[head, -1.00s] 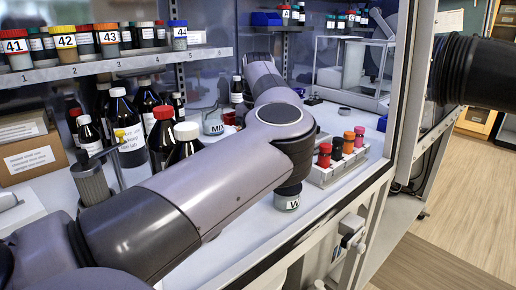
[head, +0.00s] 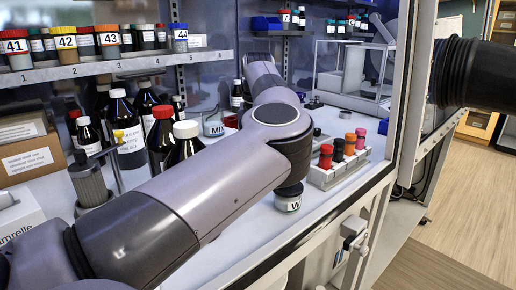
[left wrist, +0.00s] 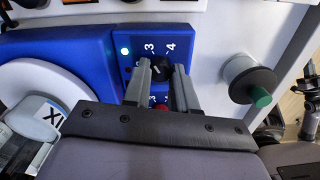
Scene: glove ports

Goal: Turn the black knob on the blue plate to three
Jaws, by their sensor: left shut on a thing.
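In the left wrist view the blue plate (left wrist: 90,42) lies ahead, with white numbers around the black knob (left wrist: 159,66); a 3 and a 4 are readable above it. My left gripper (left wrist: 160,84) has one finger on each side of the knob and is shut on it. The knob's pointer is too small to read surely. A small lit lamp (left wrist: 124,50) is at the plate's upper left, and something red (left wrist: 160,107) shows between the fingers. In the head view my left arm reaches into the cabinet, and its gripper, the plate and the knob are hidden. My right gripper is not in view.
Bottles with red (head: 162,112) and white (head: 186,130) caps stand left of my arm. A rack with small capped vials (head: 342,165) and a jar marked W (head: 288,197) are right of it.

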